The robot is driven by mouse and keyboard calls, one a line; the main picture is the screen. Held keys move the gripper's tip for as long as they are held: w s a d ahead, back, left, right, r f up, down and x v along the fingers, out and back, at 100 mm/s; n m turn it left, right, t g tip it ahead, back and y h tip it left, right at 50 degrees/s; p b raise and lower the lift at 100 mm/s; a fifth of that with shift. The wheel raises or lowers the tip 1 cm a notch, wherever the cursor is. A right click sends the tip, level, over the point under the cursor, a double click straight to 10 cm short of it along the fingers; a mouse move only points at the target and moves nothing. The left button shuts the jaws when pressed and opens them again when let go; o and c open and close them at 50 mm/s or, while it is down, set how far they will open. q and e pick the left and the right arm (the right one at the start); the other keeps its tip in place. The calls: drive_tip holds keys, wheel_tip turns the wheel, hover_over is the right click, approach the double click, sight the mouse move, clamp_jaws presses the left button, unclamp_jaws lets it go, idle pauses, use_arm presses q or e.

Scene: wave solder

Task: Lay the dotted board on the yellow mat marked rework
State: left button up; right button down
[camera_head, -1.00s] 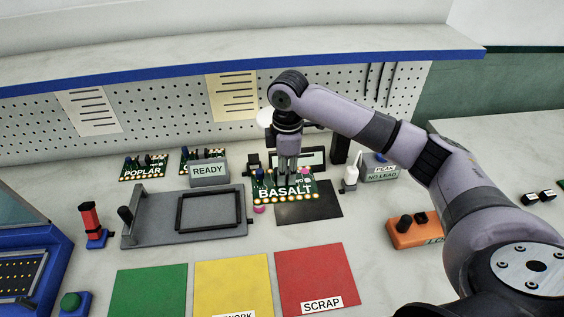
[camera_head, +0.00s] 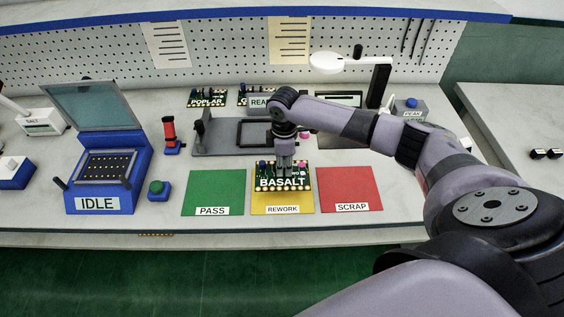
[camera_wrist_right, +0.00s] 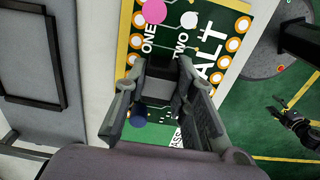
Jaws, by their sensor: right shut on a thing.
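The dotted board (camera_head: 300,184), dark green with gold dots along its edge and the word BASALT, is in my right gripper. My right gripper (camera_head: 285,172) is shut on it, fingers pointing down. The board covers the back part of the yellow rework mat (camera_head: 283,203); the mat's front strip and REWORK label show.
A green PASS mat (camera_head: 215,188) lies left of the yellow mat, and a red SCRAP mat (camera_head: 349,187) right. Behind stands a grey frame fixture (camera_head: 215,138). The blue IDLE machine (camera_head: 103,185) and green button (camera_head: 157,189) are further left. The table's front edge is close.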

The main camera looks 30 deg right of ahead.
sight(283, 179)
drive_tip(key=shift+s+a+r+p, duration=0.1)
drive_tip(key=shift+a+r+p, duration=0.15)
drive_tip(key=shift+p, duration=0.3)
wheel_tip(283, 179, down, 5)
drive_tip(key=b, duration=0.2)
drive_tip(key=shift+d+b, duration=0.1)
drive_tip(key=shift+b, duration=0.25)
drive_tip(key=shift+f+b, duration=0.35)
drive_tip(key=shift+f, duration=0.3)
use_arm(q)
drive_tip(key=shift+s+a+f, duration=0.25)
drive_tip(key=shift+s+f, duration=0.05)
drive_tip(key=shift+f, duration=0.3)
drive_tip(key=shift+s+a+f, duration=0.2)
drive_tip(key=shift+s+f, duration=0.1)
drive_tip(key=shift+f, duration=0.3)
drive_tip(key=shift+w+d, duration=0.1)
drive_tip(key=shift+d, duration=0.05)
drive_tip(key=shift+f, duration=0.2)
use_arm(e)
drive_tip(key=shift+f, duration=0.5)
drive_tip(key=c, duration=1.2)
unclamp_jaws()
drive_tip(key=shift+c, duration=0.2)
